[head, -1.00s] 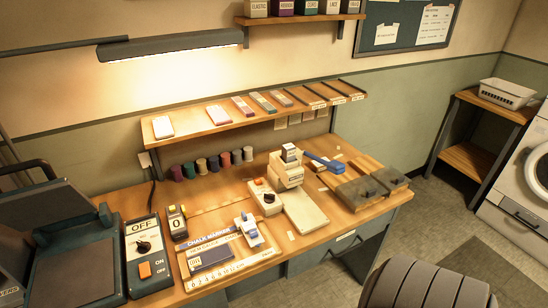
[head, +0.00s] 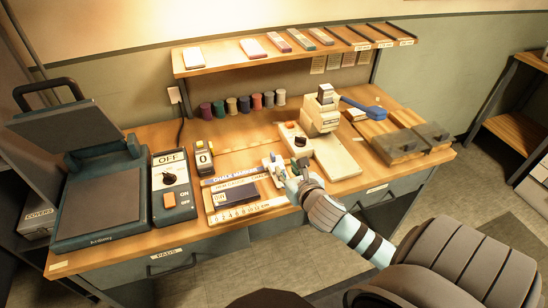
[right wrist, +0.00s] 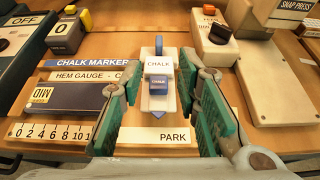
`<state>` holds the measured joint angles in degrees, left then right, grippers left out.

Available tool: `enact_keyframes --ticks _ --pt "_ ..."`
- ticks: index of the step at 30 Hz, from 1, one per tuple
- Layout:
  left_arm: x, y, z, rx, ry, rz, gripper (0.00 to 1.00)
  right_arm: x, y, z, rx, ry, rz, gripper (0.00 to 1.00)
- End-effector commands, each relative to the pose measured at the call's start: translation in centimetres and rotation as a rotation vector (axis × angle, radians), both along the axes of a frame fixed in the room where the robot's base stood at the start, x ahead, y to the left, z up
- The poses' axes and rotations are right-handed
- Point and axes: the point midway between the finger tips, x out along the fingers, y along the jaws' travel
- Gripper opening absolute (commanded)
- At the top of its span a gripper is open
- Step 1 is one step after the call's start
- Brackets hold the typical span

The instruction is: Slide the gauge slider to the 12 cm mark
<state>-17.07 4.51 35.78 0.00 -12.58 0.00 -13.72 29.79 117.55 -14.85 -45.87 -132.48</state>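The hem gauge board (head: 222,199) lies on the bench with a number scale along its front edge; the scale also shows in the right wrist view (right wrist: 50,132). A white-and-blue piece marked CHALK (right wrist: 159,68) stands at the board's right end, above a PARK label (right wrist: 172,136); I cannot tell surely if it is the gauge slider. My right gripper (head: 288,174) is open, and in the right wrist view its green-padded fingers (right wrist: 162,110) stand either side of this piece, with gaps. The left finger hides the scale past 10. My left gripper is not in view.
A dark blue slab with a yellow MID tag (right wrist: 40,95) lies on the board. A switch box marked OFF (head: 173,190) and a small counter (head: 203,158) stand to the left. A snap press (head: 320,115) stands close behind the gripper at right.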

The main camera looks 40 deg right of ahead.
Motion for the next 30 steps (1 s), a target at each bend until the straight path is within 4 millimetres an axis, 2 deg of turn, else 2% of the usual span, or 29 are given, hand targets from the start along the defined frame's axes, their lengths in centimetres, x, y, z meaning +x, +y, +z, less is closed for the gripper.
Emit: enact_keyframes --ticks 6,13,18,25,26,30 --pt "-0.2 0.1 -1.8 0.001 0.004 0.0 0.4 5.3 -1.8 -2.6 0.007 -0.002 -0.004 0.3" --pt "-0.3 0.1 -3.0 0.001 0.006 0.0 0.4 9.5 -3.2 -4.4 0.006 -0.001 -0.003 0.3" --pt "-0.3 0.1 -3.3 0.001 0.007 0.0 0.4 10.6 -3.7 -4.8 0.006 -0.001 -0.002 0.3" --pt "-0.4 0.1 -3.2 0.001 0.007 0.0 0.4 10.7 -3.7 -4.8 0.006 -0.001 -0.001 0.3" --pt "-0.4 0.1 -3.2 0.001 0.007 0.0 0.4 10.7 -3.7 -4.8 0.006 0.0 -0.001 0.28" --pt "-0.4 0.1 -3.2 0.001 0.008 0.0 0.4 10.7 -3.7 -4.8 0.006 0.0 -0.001 0.06"
